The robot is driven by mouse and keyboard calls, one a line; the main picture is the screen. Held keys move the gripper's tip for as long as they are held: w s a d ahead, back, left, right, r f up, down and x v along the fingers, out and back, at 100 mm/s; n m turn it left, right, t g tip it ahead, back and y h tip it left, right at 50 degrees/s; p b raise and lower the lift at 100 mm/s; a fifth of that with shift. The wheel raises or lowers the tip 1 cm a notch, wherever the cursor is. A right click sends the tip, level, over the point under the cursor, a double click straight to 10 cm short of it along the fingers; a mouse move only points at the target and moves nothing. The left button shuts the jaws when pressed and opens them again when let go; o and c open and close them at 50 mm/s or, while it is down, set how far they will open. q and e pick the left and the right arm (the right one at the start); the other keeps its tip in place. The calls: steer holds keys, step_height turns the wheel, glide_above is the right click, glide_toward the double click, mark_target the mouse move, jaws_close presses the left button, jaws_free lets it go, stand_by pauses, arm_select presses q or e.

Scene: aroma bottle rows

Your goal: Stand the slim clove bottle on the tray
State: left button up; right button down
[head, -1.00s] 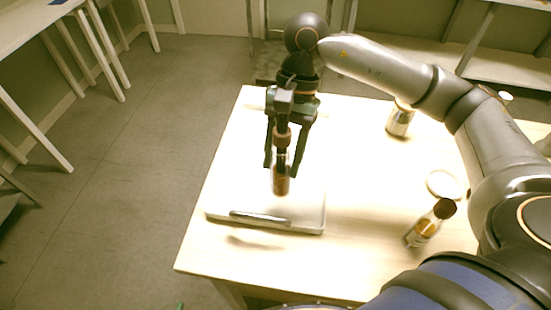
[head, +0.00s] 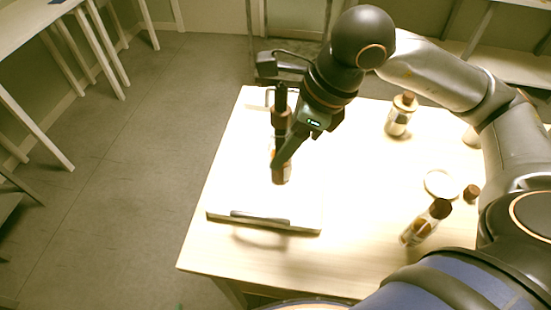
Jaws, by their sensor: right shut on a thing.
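The slim bottle (head: 281,174), brown with a dark top, stands upright over the tray. My right gripper (head: 279,158) is shut on it, reaching in from the upper right; its finger hides part of the bottle's middle. I cannot tell whether the bottle's base touches the tray. The white tray (head: 226,208) lies at the table's front left, with a dark handle along its near edge; its far part washes out in the bright light. My left gripper is not in view.
A white round dish (head: 440,184) lies at the right, beside a small brown cap (head: 471,192). The table between tray and dish is clear.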

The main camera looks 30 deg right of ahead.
steer(key=w+d+f+m+p, duration=0.1)
steer(key=w+d+f, duration=0.1)
steer(key=w+f, duration=0.3)
steer(key=w+d+f+m+t+h+p, duration=0.1)
steer(key=w+d+f+m, duration=0.1)
steer(key=w+f, duration=0.4)
steer(key=shift+w+d+f, duration=0.3)
steer(key=shift+w+d, duration=0.3)
steer(key=shift+d, duration=0.15)
steer(key=shift+f, duration=0.15)
steer(key=shift+c, duration=1.4)
jaws_free()
